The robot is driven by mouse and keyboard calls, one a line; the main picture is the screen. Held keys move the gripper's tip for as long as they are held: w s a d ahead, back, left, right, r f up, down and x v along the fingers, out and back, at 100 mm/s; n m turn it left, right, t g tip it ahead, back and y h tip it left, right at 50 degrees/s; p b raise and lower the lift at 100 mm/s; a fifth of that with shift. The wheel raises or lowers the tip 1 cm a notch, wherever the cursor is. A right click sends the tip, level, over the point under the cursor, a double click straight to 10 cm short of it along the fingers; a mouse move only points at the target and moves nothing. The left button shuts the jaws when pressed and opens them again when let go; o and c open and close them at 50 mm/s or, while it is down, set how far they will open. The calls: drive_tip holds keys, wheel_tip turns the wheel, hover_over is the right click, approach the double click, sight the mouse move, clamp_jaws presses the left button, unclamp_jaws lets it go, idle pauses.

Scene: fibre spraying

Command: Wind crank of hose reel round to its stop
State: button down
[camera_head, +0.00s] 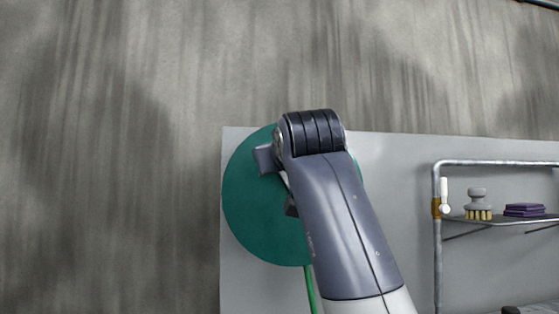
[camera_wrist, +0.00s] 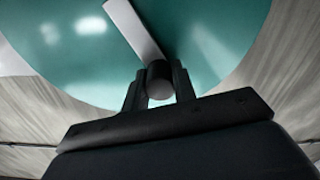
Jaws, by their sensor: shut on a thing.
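The hose reel (camera_head: 255,215) is a large teal disc on a grey panel, partly hidden behind my arm in the head view. It also fills the upper part of the wrist view (camera_wrist: 225,60). The crank arm (camera_wrist: 132,28) is a light grey bar running from the top of the wrist view down to the crank handle (camera_wrist: 159,82). In the head view the handle is hidden by my arm.
A green hose (camera_head: 310,290) hangs below the reel. To the right, a pipe frame (camera_head: 437,265) and a shelf (camera_head: 510,220) hold a brush (camera_head: 478,205) and purple pads (camera_head: 525,210). The wall (camera_head: 110,150) on the left is bare.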

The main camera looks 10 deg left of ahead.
drive_tip(key=c, duration=1.5)
unclamp_jaws()
drive_tip(key=shift+w+f, duration=0.15)
drive_tip(key=shift+f, duration=0.1)
drive_tip(key=o, duration=0.3)
drive_tip(key=shift+r, duration=0.15)
drive_tip(key=shift+o, duration=0.2)
drive_tip(key=b+v, duration=0.4)
drive_tip(key=v, duration=0.7)
drive_tip(key=p+x, duration=0.4)
drive_tip(key=x, duration=0.7)
drive_tip(key=shift+r, duration=0.15)
